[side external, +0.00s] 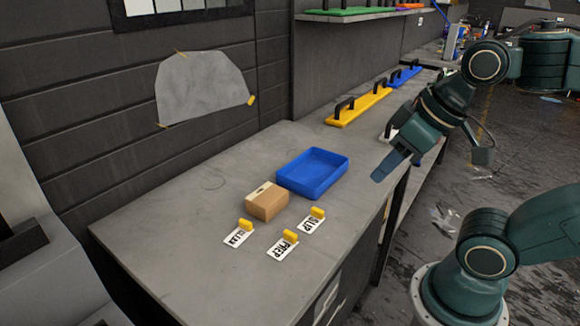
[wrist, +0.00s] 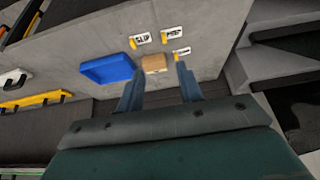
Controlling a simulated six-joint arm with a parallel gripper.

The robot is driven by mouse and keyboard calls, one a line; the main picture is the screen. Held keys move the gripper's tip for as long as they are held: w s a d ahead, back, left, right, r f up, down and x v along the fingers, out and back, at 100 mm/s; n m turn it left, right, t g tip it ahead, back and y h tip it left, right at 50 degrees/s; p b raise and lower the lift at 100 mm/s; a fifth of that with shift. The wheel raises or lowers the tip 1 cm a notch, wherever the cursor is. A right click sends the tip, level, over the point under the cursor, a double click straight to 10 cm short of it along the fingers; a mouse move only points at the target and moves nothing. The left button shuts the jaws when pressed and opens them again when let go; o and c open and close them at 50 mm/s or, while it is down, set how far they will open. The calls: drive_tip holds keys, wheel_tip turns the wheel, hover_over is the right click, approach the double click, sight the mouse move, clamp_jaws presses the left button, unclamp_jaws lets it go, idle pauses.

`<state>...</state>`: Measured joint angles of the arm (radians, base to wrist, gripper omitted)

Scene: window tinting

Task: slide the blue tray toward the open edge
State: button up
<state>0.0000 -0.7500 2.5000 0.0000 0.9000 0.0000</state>
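The blue tray (side external: 313,172) is shallow, rectangular and looks empty. It sits flat on the grey workbench (side external: 165,235), just behind a small cardboard box (side external: 267,201) in the side view. The tray also shows left of centre in the wrist view (wrist: 107,69). My gripper (side external: 389,168) is above the bench's right edge, to the right of the tray and apart from it. In the wrist view its two blue fingers (wrist: 157,67) are spread with nothing held between them. The box (wrist: 155,63) shows beyond the fingertips.
Three label cards with yellow clips, including SLIP (side external: 311,224) and PREP (side external: 283,246), lie near the box. Yellow (side external: 359,105) and blue (side external: 404,76) handled tools lie farther back along the wall. The bench's front left is clear.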

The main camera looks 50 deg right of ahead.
idle(0.3)
drive_tip(key=c, duration=0.6)
drive_tip(key=shift+w+r, duration=0.1)
drive_tip(key=shift+w, duration=0.1)
clamp_jaws()
drive_tip(key=w+d+g, duration=0.2)
drive_tip(key=w+d, duration=0.3)
drive_tip(key=w, duration=0.4)
drive_tip(key=w+d+g, duration=0.1)
drive_tip(key=w+d, duration=0.4)
drive_tip(key=w, duration=0.4)
drive_tip(key=w+d+f+g, duration=0.1)
drive_tip(key=w+d+f, duration=0.4)
drive_tip(key=d+f, duration=0.2)
drive_tip(key=w+d+f+g, duration=0.1)
drive_tip(key=w+d+f, duration=0.4)
drive_tip(key=d+f, duration=0.2)
drive_tip(key=d, duration=0.2)
drive_tip(key=shift+d+f+g, duration=0.3)
